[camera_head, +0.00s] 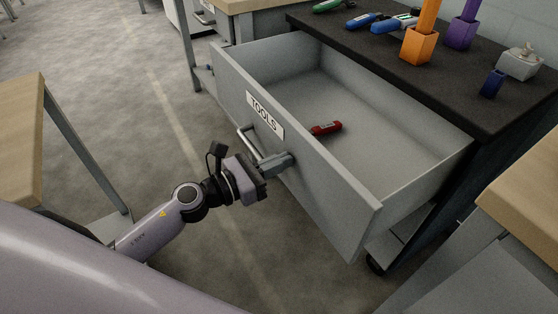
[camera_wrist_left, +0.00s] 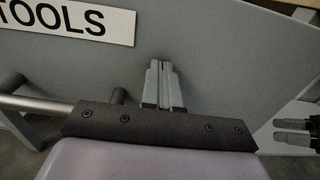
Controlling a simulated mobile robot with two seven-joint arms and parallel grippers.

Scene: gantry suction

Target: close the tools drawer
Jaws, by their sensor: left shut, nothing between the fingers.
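The grey tools drawer (camera_head: 330,190) is pulled well out from under a dark worktop. Its front carries a white TOOLS label (camera_head: 265,115), also in the left wrist view (camera_wrist_left: 85,20). A bar handle (camera_head: 248,142) sits below the label; it also shows at left in the wrist view (camera_wrist_left: 35,103). My left gripper (camera_head: 290,159) is shut and empty. Its tips point at the drawer front to the right of the handle, at or very near the surface; contact is unclear. The wrist view shows the closed fingers (camera_wrist_left: 161,68) before the grey panel.
A red tool (camera_head: 326,128) lies inside the drawer. The dark worktop (camera_head: 450,95) holds an orange holder (camera_head: 419,46), a purple holder (camera_head: 461,33) and several tools. Wooden-topped tables stand at left (camera_head: 22,125) and right (camera_head: 525,190). Bare floor lies before the drawer.

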